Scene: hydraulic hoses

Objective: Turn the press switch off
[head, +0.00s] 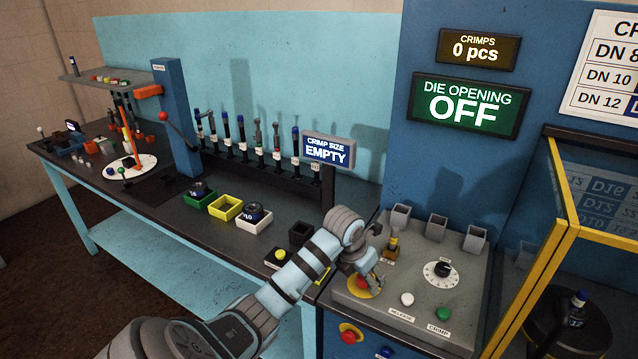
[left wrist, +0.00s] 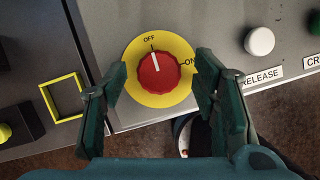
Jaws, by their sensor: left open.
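The press switch is a red knob (left wrist: 161,74) on a yellow disc (left wrist: 133,88) with OFF and ON labels. Its white mark points up, at the OFF label; ON is to the right. In the head view the red knob (head: 361,284) is partly hidden by my left gripper (head: 369,278). In the left wrist view my left gripper (left wrist: 161,70) is open, one finger on each side of the knob with gaps visible. The green display (head: 464,106) reads DIE OPENING OFF. My right gripper is in neither view.
The grey panel (head: 430,262) also carries a black dial (head: 442,269), a white RELEASE button (head: 407,299) and a green CRIMP button (head: 443,314). A yellow-framed guard (head: 540,255) stands at right. A bench (head: 150,205) with small trays and hoses is at left.

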